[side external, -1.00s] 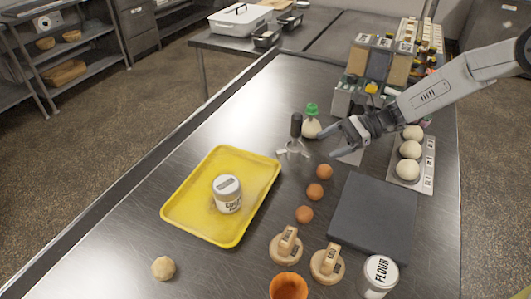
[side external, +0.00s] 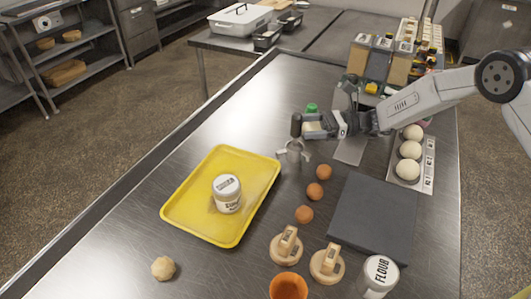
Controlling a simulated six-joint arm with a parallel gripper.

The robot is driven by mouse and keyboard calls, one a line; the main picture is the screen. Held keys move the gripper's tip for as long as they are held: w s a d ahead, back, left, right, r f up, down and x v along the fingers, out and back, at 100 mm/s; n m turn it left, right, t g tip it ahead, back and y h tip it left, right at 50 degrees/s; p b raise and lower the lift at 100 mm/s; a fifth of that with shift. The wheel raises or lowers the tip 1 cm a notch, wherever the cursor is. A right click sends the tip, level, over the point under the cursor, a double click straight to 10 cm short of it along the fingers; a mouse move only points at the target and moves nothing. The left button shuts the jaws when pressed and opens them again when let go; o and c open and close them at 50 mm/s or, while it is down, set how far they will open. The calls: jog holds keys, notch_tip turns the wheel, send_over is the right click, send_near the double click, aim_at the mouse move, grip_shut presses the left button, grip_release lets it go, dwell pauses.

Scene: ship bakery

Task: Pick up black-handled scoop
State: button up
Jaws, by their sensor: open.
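The black-handled scoop stands upright on the steel table, with its dark handle (side external: 296,125) pointing up and its metal lower part (side external: 292,152) on the tabletop, beyond the yellow tray's right corner. My gripper (side external: 306,127) reaches in from the right, level with the handle. Its fingertips are at the handle's right side. The jaws are open; I cannot tell from this angle whether the handle lies between them or whether they touch it.
A green-capped bottle (side external: 310,107) stands just behind my gripper, mostly hidden. A yellow tray (side external: 183,209) holds a white jar (side external: 227,192). A dark slab (side external: 372,215) and a tray of white dough balls (side external: 409,170) are to the right.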

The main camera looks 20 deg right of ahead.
aim_at(288, 147)
jog(key=shift+w+a+r, duration=0.1)
jog(key=shift+w+a, duration=0.1)
jog(key=shift+a, duration=0.65)
jog(key=shift+w+a+f, duration=0.1)
jog(key=shift+w+a, duration=0.05)
jog(key=shift+a, duration=0.75)
jog(key=shift+w+a+r, duration=0.1)
jog(key=shift+w+a, duration=0.1)
jog(key=shift+a, duration=0.65)
grip_shut()
